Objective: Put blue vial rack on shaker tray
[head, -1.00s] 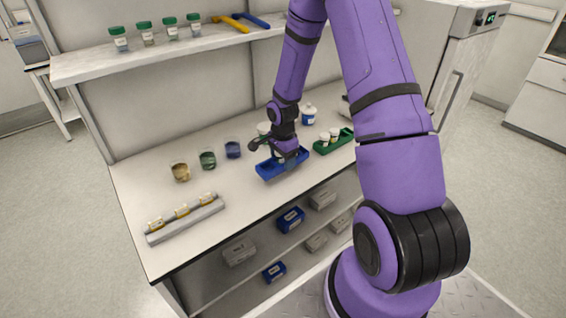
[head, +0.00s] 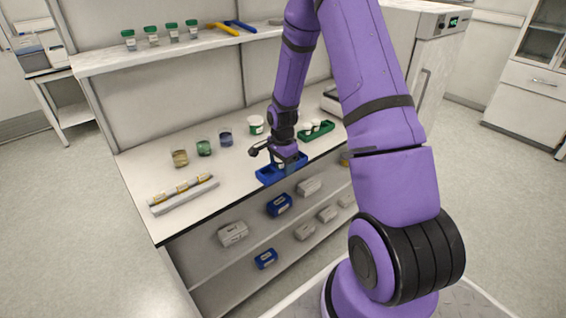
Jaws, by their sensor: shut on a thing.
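The blue vial rack (head: 268,176) is at the front edge of the bench top, near the middle of the head view. My gripper (head: 284,163) is over it and shut on it, with the fingers partly hidden by the wrist and the rack. I cannot tell whether the rack touches the bench or hangs just above it. No shaker tray can be made out for certain; a pale device (head: 331,104) at the back right of the bench is mostly hidden behind my arm.
A green rack (head: 316,131) with white-capped vials stands to the right. A grey holder (head: 184,194) lies at the left front. An upper shelf (head: 180,48) overhangs the back.

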